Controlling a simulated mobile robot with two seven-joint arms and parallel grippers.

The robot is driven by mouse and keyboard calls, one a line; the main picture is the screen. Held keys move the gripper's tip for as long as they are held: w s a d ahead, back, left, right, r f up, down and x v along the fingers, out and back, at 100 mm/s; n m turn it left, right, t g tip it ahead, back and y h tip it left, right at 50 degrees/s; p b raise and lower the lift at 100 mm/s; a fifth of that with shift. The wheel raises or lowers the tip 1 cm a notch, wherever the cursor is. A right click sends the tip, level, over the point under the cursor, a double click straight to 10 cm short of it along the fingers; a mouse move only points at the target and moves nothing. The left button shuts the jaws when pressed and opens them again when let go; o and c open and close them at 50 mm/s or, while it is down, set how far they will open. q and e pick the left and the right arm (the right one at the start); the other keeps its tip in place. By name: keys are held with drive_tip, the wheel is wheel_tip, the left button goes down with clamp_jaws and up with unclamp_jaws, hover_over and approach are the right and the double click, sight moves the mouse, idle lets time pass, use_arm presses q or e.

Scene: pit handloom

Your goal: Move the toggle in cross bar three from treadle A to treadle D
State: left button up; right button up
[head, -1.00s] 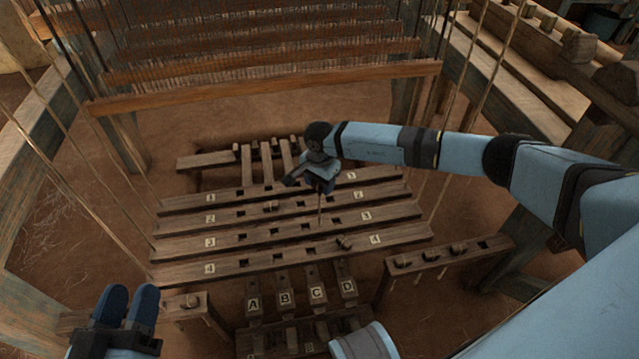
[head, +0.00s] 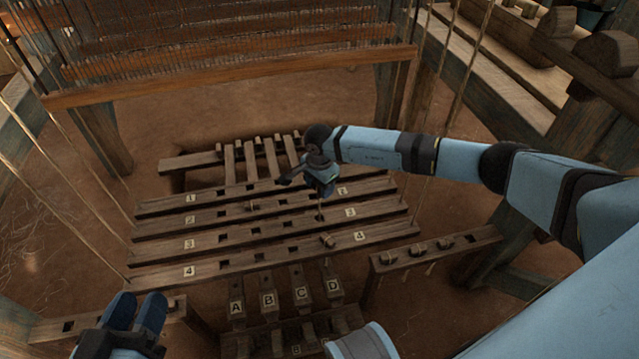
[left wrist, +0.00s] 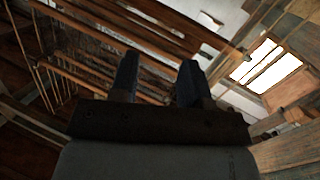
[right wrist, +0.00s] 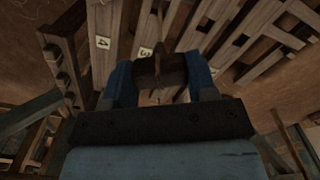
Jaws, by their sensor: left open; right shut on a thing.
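My right gripper (head: 322,188) is shut on a small dark wooden toggle (right wrist: 160,70), held crosswise between the fingers in the right wrist view. In the head view the toggle is mostly hidden by the gripper. A thin cord (head: 321,209) runs down from it to cross bar three (head: 270,229), towards its right-hand end. The gripper is above the bars; I cannot tell whether the toggle touches wood. Treadles A (head: 236,308), B (head: 268,300), C (head: 302,293) and D (head: 333,287) lie in front. My left gripper (head: 135,311) is open and empty at the lower left.
Cross bar four (head: 280,255) carries a toggle (head: 327,240) near its right end; cross bar two (head: 225,214) carries one (head: 252,206) near its middle. A side rack (head: 435,250) with several toggles stands at right. Cords and the wooden loom beam (head: 230,75) surround the space.

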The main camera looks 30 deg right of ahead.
sight(320, 214)
wheel_tip(320, 214, down, 2)
drive_tip(key=shift+f+b, duration=0.1)
drive_tip(key=shift+b, duration=0.5)
drive_tip(key=shift+f+b, duration=0.45)
drive_tip(key=shift+f, duration=0.1)
drive_tip(key=shift+f+b, duration=2.3)
drive_tip(key=shift+f, duration=2.5)
use_arm(q)
drive_tip(key=w+m, duration=0.1)
drive_tip(key=w+a+m+t, duration=0.1)
drive_tip(key=m, duration=0.1)
drive_tip(key=w+m+h, duration=0.1)
drive_tip(key=shift+a+r+t, duration=0.1)
drive_tip(key=shift+a+t, duration=0.3)
use_arm(e)
drive_tip(key=shift+f, duration=0.15)
use_arm(q)
drive_tip(key=shift+w, duration=0.1)
